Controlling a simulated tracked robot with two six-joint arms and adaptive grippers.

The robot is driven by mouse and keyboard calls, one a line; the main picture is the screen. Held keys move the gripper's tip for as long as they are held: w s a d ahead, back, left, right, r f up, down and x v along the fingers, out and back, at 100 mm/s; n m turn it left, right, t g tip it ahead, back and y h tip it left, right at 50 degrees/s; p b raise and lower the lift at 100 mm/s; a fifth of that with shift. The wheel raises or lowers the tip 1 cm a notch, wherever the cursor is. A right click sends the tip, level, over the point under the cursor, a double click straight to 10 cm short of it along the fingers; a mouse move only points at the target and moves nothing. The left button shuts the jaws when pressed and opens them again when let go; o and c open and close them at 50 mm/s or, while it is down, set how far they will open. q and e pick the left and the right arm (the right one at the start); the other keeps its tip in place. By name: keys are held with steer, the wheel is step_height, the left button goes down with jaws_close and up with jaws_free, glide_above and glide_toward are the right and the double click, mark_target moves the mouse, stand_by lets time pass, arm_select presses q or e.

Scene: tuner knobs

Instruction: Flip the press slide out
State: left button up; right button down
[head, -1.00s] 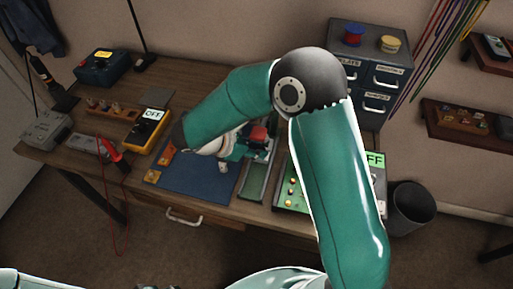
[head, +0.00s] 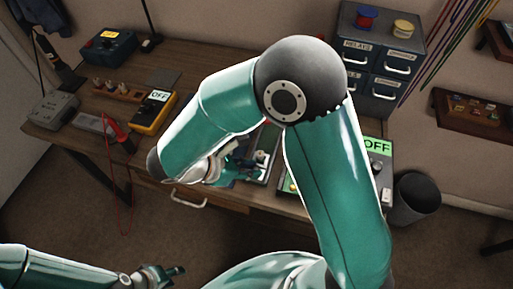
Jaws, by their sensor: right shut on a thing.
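The press slide (head: 267,142) is a narrow grey strip on the bench, mostly hidden behind my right arm. A trace of red shows at its far end. My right gripper (head: 243,160) is low over the front of the bench, at the near left side of the slide. It is shut on what looks like part of the slide, though the contact is small and partly covered. My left gripper (head: 172,274) is at the bottom left, in front of the bench and away from everything on it. Its fingers are too small to judge.
A green panel marked OFF (head: 377,147) stands right of the slide. A yellow meter (head: 153,113), a red-handled probe (head: 118,134) and a grey box (head: 54,106) lie to the left. Grey drawers (head: 376,70) stand behind; a dark bin (head: 417,198) is at the right.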

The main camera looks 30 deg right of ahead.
steer(key=shift+s+a, duration=0.15)
steer(key=shift+a, duration=0.15)
steer(key=c, duration=1)
jaws_free()
steer(key=shift+c, duration=0.2)
steer(key=v, duration=1.2)
